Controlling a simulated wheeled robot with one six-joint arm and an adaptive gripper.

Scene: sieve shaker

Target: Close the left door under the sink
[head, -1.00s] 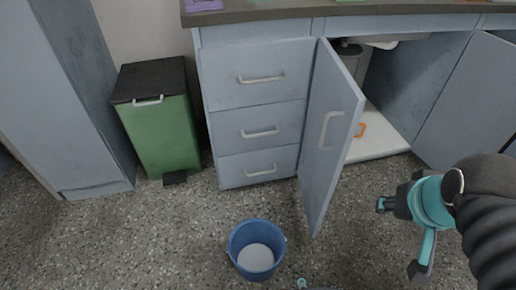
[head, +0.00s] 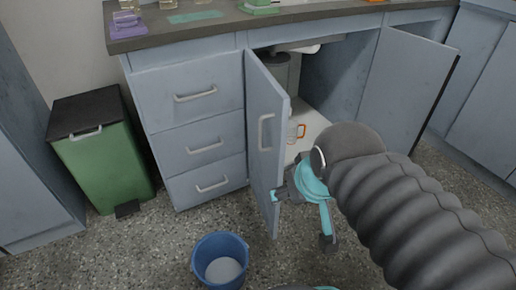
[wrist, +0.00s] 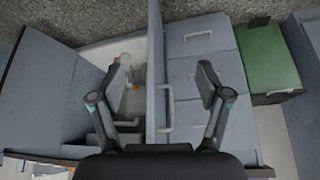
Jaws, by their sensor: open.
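The left door (head: 266,165) under the sink is a grey-blue panel standing open, swung out into the room, with a pale bar handle (head: 266,132). My gripper (head: 302,216) is open and empty, low by the door's free edge. In the wrist view the door (wrist: 155,45) shows nearly edge-on between my two spread fingers (wrist: 165,68), with the handle (wrist: 166,108) nearer one finger. I cannot tell whether a finger touches the door.
The right door (head: 405,85) also stands open. A blue bucket (head: 220,262) is on the floor in front of the drawers (head: 205,145). A green bin (head: 105,165) stands at the left. An orange-handled item (head: 301,131) sits inside the cabinet.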

